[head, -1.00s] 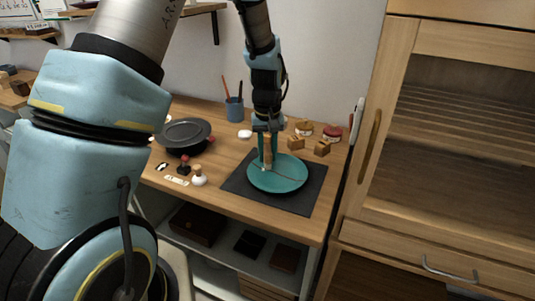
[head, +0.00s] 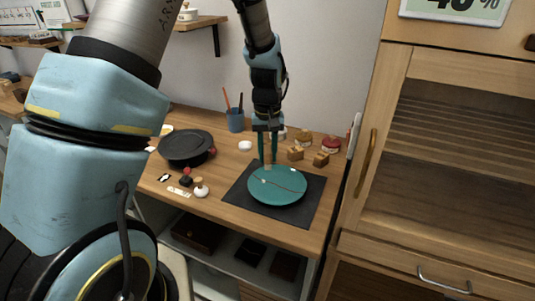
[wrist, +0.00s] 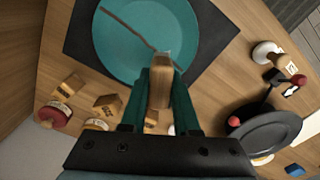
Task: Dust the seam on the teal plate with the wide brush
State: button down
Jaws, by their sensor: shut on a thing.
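The teal plate (head: 290,197) lies on a dark mat (head: 312,204) on the wooden bench. A thin brownish seam crosses the plate; in the wrist view the seam (wrist: 132,30) runs diagonally toward the brush end. My gripper (head: 268,163) is over the plate's far edge, pointing down. In the wrist view its teal fingers are shut on a brush (wrist: 160,88) with a wooden body and pale tip. The brush tip overlaps the plate's edge there; I cannot tell whether it touches. In the head view the brush is mostly hidden between the fingers.
A dark round dish (head: 186,148) and small knobbed items (head: 201,190) stand left of the mat. A blue cup (head: 236,120) with sticks is behind. Wooden blocks (head: 296,153) and a red-topped jar (head: 331,144) are right of my gripper. A wooden cabinet (head: 385,160) borders the bench's right.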

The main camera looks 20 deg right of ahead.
jog(key=shift+s+d+f+m+b, duration=0.35)
jog(key=shift+s+f+m+b, duration=0.15)
jog(key=shift+f+m+b, duration=0.25)
jog(key=shift+s+d+f+m+b, duration=0.3)
jog(key=shift+s+f+m+b, duration=0.2)
jog(key=shift+m+b, duration=0.35)
jog(key=shift+s+d+f+m+b, duration=0.4)
jog(key=shift+f+m+b, duration=0.25)
jog(key=shift+b, duration=0.3)
jog(key=shift+a, duration=0.1)
jog(key=shift+w+a+f, duration=0.2)
jog(key=shift+w+a, duration=0.35)
jog(key=shift+w, duration=0.2)
jog(key=shift+w+a+f, duration=0.2)
jog(key=shift+w+a, duration=0.3)
jog(key=shift+w, duration=0.25)
jog(key=shift+f+b, duration=0.55)
jog(key=shift+f, duration=0.3)
